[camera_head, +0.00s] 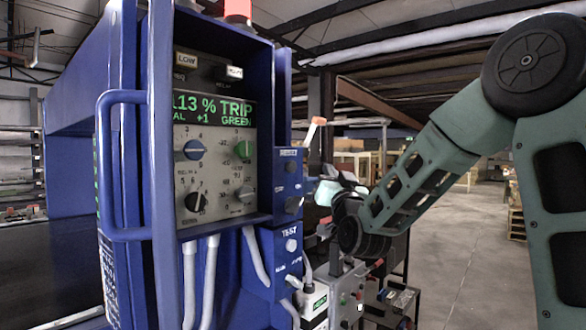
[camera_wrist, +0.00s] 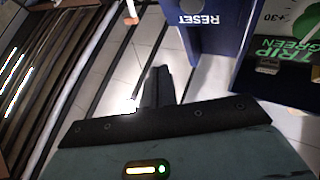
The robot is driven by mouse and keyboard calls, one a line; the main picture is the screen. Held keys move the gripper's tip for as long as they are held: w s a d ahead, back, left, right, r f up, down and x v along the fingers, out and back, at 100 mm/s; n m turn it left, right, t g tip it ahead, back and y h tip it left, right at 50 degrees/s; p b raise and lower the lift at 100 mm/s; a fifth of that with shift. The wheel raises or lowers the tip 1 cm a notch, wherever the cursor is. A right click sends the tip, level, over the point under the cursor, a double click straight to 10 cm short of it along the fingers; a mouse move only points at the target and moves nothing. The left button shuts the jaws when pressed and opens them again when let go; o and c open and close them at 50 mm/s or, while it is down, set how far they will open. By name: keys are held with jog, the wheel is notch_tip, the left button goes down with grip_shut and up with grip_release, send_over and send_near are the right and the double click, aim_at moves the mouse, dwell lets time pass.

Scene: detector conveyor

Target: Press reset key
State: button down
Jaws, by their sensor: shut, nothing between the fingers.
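The blue box labelled RESET (camera_head: 287,183) is fixed to the right side of the detector cabinet (camera_head: 135,190). It bears a small knob (camera_head: 291,166) under the label and a dark round part (camera_head: 293,205) lower down; I cannot tell which is the key. In the wrist view the RESET box (camera_wrist: 212,42) shows upside down at the top, its lower face out of frame. My gripper (camera_wrist: 160,72) is shut and empty, its dark fingers just left of the box and apart from it in the picture. In the head view my gripper (camera_head: 326,191) is partly hidden just right of the box.
A blue TEST box (camera_head: 280,250) sits below the RESET box. The cabinet display (camera_head: 213,110) reads TRIP and GREEN above several knobs. An orange-tipped lever (camera_head: 315,130) stands behind. A grey control box (camera_head: 340,295) is below my wrist. Open floor (camera_head: 460,250) lies right.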

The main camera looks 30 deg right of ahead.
send_near(296, 164)
notch_tip(296, 164, up, 3)
jog(key=w+d, duration=0.2)
jog(key=d, duration=0.1)
jog(key=shift+w+a+r+b, duration=0.1)
jog(key=shift+w+a+b, duration=0.05)
jog(key=shift+w+b, duration=0.25)
jog(key=shift+w+a+b, duration=0.2)
jog(key=shift+w+b, duration=0.05)
jog(key=shift+w, duration=0.2)
dwell(1.2)
jog(key=shift+w+a+b, duration=0.15)
jog(key=shift+w+b, duration=0.25)
jog(key=shift+b, duration=0.05)
jog(key=shift+w+a+b, duration=0.2)
jog(key=shift+w+b, duration=0.15)
jog(key=shift+w, duration=0.1)
dwell(0.6)
dwell(0.3)
jog(key=shift+s+d+b, duration=0.3)
jog(key=shift+s+b, duration=0.05)
jog(key=shift+s, duration=0.55)
